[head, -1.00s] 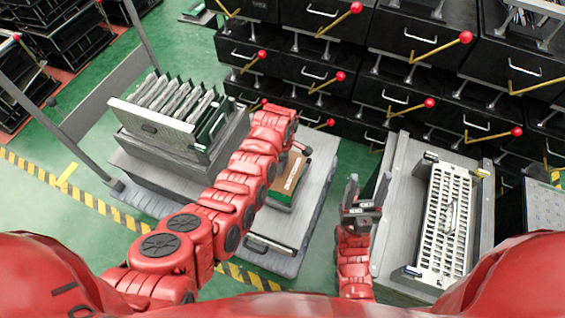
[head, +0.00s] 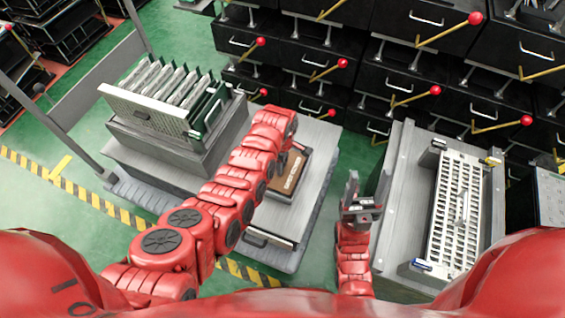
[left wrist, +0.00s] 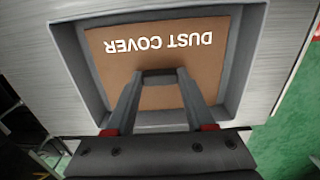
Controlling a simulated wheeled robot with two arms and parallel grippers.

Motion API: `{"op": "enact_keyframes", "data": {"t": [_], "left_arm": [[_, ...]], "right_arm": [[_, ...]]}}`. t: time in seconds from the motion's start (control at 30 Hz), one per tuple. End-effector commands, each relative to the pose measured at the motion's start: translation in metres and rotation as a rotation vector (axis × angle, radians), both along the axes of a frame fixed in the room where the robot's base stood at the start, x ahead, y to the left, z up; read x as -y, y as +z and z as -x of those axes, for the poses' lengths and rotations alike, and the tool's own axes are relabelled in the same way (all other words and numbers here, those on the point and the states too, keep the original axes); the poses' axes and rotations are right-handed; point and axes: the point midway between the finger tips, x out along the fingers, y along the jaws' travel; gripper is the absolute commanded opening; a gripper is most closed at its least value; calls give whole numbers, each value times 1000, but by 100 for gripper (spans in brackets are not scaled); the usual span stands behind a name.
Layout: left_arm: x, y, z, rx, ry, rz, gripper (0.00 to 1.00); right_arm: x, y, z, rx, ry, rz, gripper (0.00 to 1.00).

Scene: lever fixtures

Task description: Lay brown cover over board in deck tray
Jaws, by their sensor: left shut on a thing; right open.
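The brown cover (head: 291,176), marked DUST COVER, lies within the grey deck tray (head: 279,199) on the cart. In the left wrist view the cover (left wrist: 206,62) looks flat inside the tray's raised rim (left wrist: 237,62). No board shows; the cover hides the tray's floor. In the head view my left arm hides part of the cover and the gripper's tips. My right gripper (head: 358,192) is open and empty, between the cart and the right-hand bench, away from the tray.
A rack of upright boards (head: 165,92) stands on the cart's left side. A grey bench (head: 398,215) at right holds a white slotted panel (head: 458,212). Black drawers (head: 310,62) with red-knobbed levers line the back.

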Motion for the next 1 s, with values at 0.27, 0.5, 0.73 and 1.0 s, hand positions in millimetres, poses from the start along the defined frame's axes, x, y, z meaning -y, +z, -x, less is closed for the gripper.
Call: {"op": "enact_keyframes", "data": {"t": [0.27,0.5,0.73,1.0], "left_arm": [[0,0,0,0,0,0,89],[0,0,0,0,0,0,89],[1,17,0,1,0,0,89],[1,75,-2,8,0,3,89]], "right_arm": [[0,0,0,0,0,0,59],[0,0,0,0,0,0,59],[0,4,0,0,0,0,59],[0,12,0,0,0,0,59]]}}
